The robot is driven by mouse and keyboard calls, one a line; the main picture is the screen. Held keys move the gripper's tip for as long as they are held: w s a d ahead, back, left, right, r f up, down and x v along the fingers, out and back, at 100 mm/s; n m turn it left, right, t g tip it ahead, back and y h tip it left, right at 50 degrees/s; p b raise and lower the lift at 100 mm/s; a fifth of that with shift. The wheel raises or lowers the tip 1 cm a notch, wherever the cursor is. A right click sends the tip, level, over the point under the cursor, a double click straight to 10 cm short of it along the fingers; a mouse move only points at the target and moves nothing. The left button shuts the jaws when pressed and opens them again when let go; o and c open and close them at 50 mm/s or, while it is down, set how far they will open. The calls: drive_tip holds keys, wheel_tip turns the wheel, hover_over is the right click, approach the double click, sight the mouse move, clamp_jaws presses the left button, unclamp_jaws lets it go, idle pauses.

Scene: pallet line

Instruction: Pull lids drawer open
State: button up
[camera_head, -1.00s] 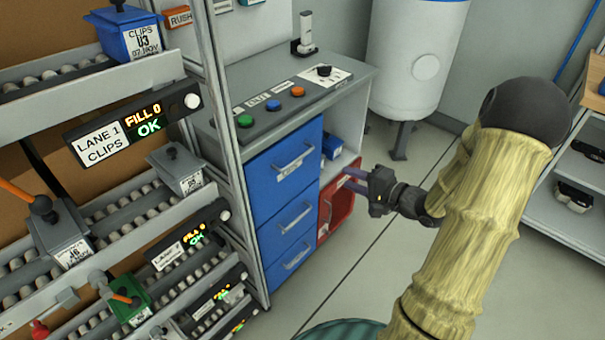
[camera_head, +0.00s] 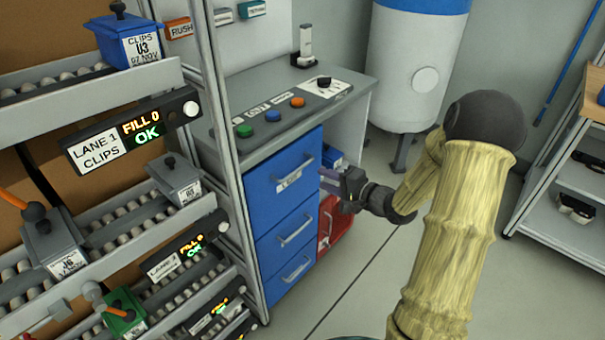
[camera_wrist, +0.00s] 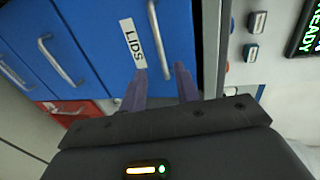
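The lids drawer is the top blue drawer (camera_head: 268,190) of the cabinet and looks shut. Its label reads LIDS in the wrist view (camera_wrist: 134,45). Its metal handle (camera_head: 294,176) is a bar across the front, and it also shows in the wrist view (camera_wrist: 158,42). My gripper (camera_head: 322,177) is in front of the drawer's right side, close to the handle's right end. Contact with the handle is not visible.
Two more blue drawers (camera_head: 290,270) with handles lie below. A red bin (camera_head: 334,222) stands in the shelf at the right. Buttons line the countertop (camera_head: 232,97) above. The lane rack (camera_head: 225,130) stands close on the left. The floor (camera_head: 375,285) in front is clear.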

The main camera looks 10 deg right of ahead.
drive_tip(key=b+x, duration=0.1)
drive_tip(key=x, duration=0.8)
drive_tip(key=shift+w+a, duration=0.1)
clamp_jaws()
